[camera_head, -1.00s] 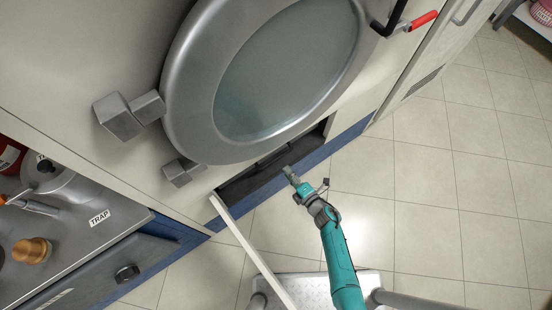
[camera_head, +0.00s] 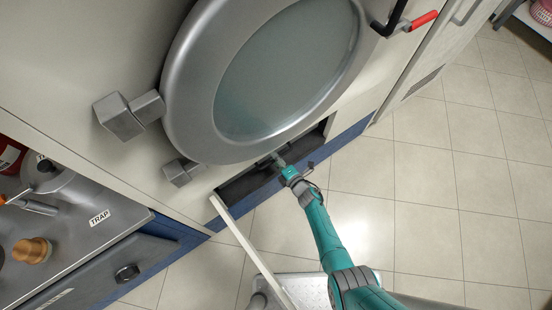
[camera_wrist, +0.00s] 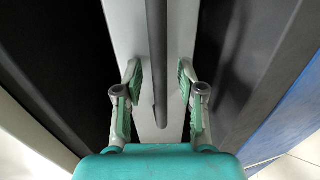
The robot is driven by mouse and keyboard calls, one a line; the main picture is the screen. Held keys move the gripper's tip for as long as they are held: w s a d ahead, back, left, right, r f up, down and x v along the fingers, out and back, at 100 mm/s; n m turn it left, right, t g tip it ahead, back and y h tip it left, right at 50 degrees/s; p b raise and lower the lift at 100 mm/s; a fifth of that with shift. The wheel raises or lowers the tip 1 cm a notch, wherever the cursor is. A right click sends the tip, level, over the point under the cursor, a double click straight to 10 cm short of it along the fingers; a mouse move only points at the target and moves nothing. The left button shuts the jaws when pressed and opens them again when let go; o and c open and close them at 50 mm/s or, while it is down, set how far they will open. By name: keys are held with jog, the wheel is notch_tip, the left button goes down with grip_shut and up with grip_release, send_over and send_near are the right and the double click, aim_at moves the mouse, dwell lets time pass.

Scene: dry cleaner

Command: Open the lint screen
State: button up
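The low compartment (camera_head: 243,184) under the round machine door is open and dark inside. In the wrist view, a pale grey strip (camera_wrist: 130,25), apparently the front of the lint screen, carries a long dark bar handle (camera_wrist: 157,50). My gripper (camera_head: 278,161) reaches into the compartment. In the wrist view its two green-padded fingers (camera_wrist: 159,85) are open, one on each side of the bar, with a gap on both sides. In the head view the round door hides the upper part of the compartment, and the screen is hard to make out there.
A pale flap (camera_head: 248,242) stands swung out at the compartment's left end. The round door (camera_head: 188,90) overhangs above. A blue plinth (camera_head: 335,148) runs below. A grey unit marked TRAP (camera_head: 105,240) stands at left. Tiled floor is clear to the right.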

grip_shut()
jog(key=shift+s+d, duration=0.1)
jog(key=shift+s, duration=0.05)
jog(key=f+v, duration=0.3)
jog(key=v, duration=1.3)
jog(key=s+f+v, duration=0.1)
jog(key=f+v, duration=0.2)
jog(key=v, duration=1.3)
jog(key=shift+d+f, duration=0.2)
jog(key=shift+d, duration=0.15)
jog(key=shift+s, duration=0.1)
grip_release()
